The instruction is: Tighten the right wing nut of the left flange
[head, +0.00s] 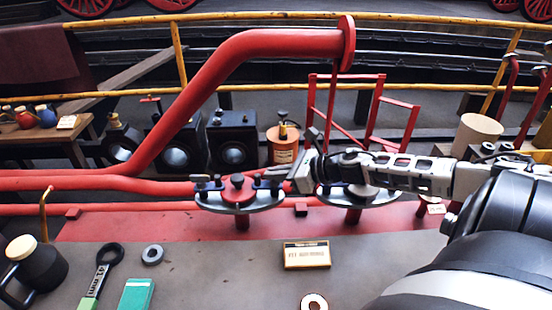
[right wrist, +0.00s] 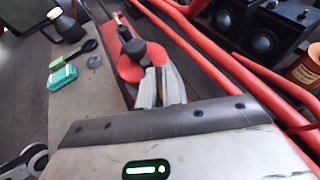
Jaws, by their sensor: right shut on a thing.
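The left flange (head: 238,207) is a round grey metal disc with a red cover and a dark centre knob. It also shows in the right wrist view (right wrist: 129,68). A dark left wing nut (head: 204,184) sits on its left side. My left gripper is not in view.
The right flange (head: 380,196) lies under my right forearm. A large red pipe (head: 230,60) rises behind the left flange. A label plate (head: 306,254), ring (head: 153,255), wrench (head: 98,282) and teal box (head: 136,294) lie on the grey bench in front.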

